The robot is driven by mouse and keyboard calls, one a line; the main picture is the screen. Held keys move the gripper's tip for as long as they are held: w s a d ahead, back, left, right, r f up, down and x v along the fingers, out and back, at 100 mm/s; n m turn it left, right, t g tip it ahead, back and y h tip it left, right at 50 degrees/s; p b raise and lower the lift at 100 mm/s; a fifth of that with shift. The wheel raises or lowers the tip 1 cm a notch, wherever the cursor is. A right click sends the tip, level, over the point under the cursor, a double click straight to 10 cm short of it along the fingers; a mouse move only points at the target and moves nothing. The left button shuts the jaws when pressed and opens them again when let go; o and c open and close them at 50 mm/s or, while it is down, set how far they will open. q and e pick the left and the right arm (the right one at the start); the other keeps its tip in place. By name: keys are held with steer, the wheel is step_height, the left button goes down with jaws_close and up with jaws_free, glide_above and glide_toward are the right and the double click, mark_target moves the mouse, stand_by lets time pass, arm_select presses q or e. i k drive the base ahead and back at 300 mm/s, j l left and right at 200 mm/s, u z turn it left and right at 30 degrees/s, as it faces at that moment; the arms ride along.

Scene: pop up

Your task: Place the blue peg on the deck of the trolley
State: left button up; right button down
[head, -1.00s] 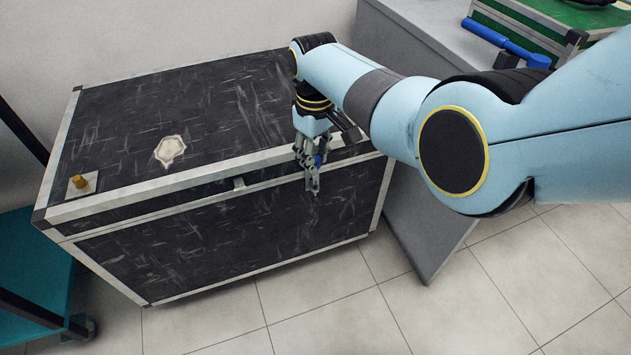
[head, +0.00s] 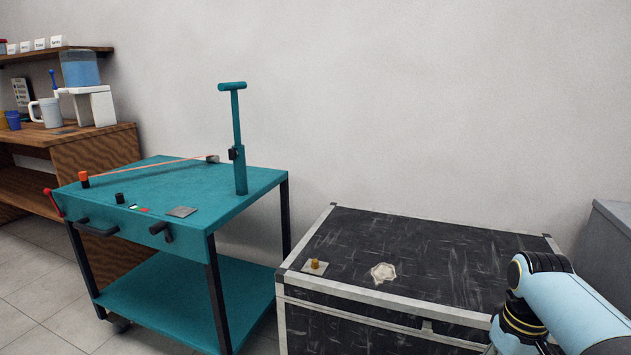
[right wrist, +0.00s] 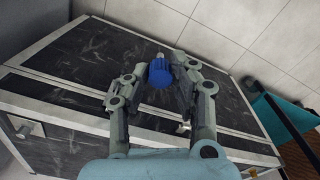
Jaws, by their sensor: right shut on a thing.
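The blue peg (right wrist: 159,75) is held between the fingers of my right gripper (right wrist: 158,82) in the right wrist view, with a pale tip showing past it. The right gripper is shut on it, in front of the black case. In the head view my right arm is at the lower right, and its fingers and the peg are out of frame. The teal trolley (head: 262,178) stands left of the case. Its upper deck carries several small fittings and an upright T-handle (head: 238,140). My left gripper is in neither view.
The black case (head: 440,255) with pale edging has a brass knob (head: 315,263) on a plate and a pale patch (head: 383,272) on its lid. A wooden shelf unit (head: 95,150) stands far left. An orange cord (head: 150,167) crosses the trolley's deck.

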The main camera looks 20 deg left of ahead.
mark_target(134, 184)
steer(key=j+u, duration=0.3)
steer(key=u, duration=0.15)
steer(key=i+j+u, duration=0.2)
steer(key=u, duration=0.2)
steer(key=i+j+u, duration=0.15)
steer(key=j+u, duration=0.15)
steer(key=u, duration=0.15)
steer(key=i+j+u, duration=0.15)
steer(key=u, duration=0.25)
